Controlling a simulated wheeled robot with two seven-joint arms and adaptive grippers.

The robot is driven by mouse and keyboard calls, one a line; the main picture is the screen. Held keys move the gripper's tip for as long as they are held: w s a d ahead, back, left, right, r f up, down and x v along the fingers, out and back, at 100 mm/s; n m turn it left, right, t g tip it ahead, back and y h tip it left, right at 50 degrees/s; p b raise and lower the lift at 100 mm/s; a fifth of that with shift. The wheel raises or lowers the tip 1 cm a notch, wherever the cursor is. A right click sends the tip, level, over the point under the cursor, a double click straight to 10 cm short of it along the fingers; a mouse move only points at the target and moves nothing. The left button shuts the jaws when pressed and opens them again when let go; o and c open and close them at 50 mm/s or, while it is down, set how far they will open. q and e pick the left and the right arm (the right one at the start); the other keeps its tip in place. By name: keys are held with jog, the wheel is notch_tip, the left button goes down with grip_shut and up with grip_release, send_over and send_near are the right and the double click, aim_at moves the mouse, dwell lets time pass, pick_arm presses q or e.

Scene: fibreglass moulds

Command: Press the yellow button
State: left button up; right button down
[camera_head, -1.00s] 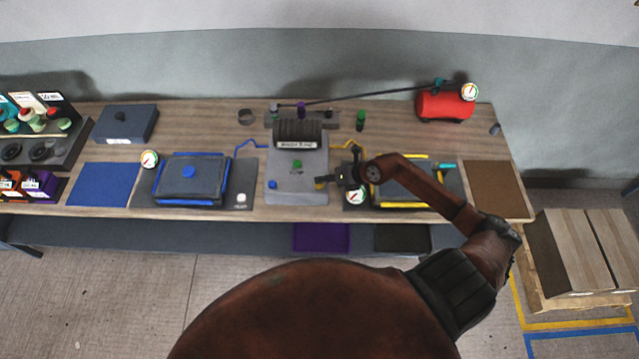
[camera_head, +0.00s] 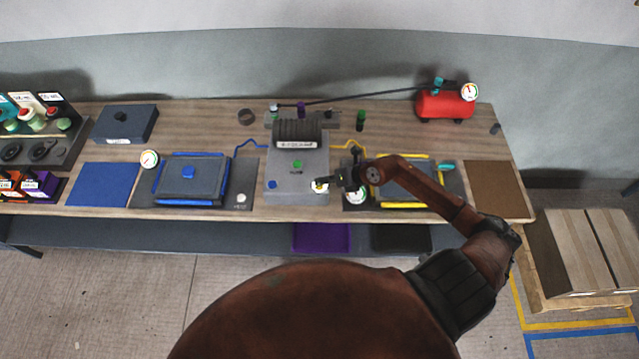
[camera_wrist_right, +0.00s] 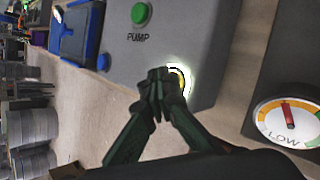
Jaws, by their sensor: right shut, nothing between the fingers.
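The yellow button (camera_wrist_right: 180,80) sits on the grey pump box (camera_wrist_right: 204,50), with a bright glowing ring around it. In the head view the yellow button (camera_head: 320,187) is at the front right corner of the grey box (camera_head: 292,190). My right gripper (camera_wrist_right: 162,88) is shut and empty, its fingertips right at the button and covering part of it. Whether they touch it or how far it is pressed I cannot tell. In the head view my right gripper (camera_head: 328,183) reaches the box from the right. My left gripper is not in view.
A green PUMP button (camera_wrist_right: 140,13) and a blue button (camera_head: 272,184) are on the same box. A pressure gauge (camera_head: 355,195) stands close to my right gripper. A blue-edged mould (camera_head: 190,180) is left, a yellow-edged mould (camera_head: 400,190) right under my arm.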

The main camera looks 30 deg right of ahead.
aim_at(322, 186)
jog(key=shift+r+p, duration=0.35)
jog(key=shift+p, duration=0.1)
notch_tip(322, 186, up, 6)
jog(key=p, duration=0.5)
jog(key=shift+r+p, duration=0.1)
jog(key=shift+p, duration=0.2)
